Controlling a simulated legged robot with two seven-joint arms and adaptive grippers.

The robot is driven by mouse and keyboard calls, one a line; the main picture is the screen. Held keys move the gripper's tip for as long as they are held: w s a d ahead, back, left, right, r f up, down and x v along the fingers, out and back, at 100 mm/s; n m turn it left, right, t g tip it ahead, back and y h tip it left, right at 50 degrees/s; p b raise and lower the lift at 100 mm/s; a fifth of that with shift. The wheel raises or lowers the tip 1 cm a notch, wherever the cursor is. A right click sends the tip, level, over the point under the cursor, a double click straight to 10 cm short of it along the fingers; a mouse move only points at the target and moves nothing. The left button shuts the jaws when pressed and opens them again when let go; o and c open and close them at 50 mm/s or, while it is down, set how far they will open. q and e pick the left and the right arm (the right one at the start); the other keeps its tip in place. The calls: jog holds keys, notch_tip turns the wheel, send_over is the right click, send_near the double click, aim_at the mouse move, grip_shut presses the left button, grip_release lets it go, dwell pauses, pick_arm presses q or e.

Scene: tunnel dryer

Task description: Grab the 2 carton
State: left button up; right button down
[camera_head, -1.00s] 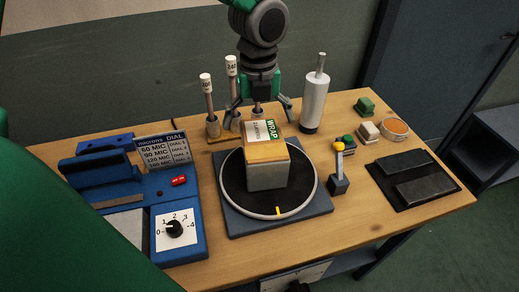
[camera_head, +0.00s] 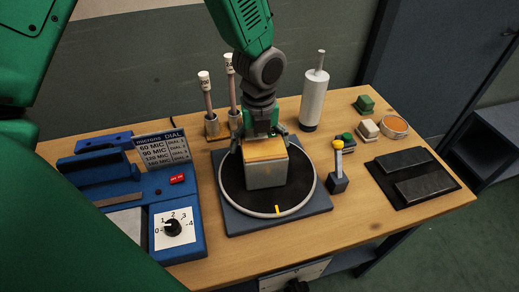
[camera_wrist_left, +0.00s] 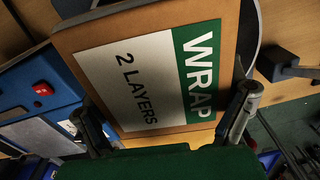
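The carton (camera_head: 267,172) is a box with an orange-brown top and a greyish front, standing upright on the black round turntable (camera_head: 232,193). In the left wrist view the carton top carries a white and green label (camera_wrist_left: 150,78) reading "WRAP 2 LAYERS". My left gripper (camera_head: 260,136) is directly above and behind the carton, pointing down. Its fingers are spread, one toward each side of the carton top; whether they touch it cannot be told. The gripper hides the label in the head view. My right gripper is not in view.
A blue sealer unit with a dial (camera_head: 173,228) stands at left. Behind the turntable are tagged rods in holders (camera_head: 212,125) and a white cylinder (camera_head: 314,98). A yellow-knobbed lever (camera_head: 338,175), small blocks and black pads (camera_head: 413,175) are at right.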

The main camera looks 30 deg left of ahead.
pick_arm(q)
jog(key=shift+d, duration=0.35)
jog(key=c, duration=1)
jog(key=shift+d+r, duration=0.15)
jog(key=shift+d, duration=0.05)
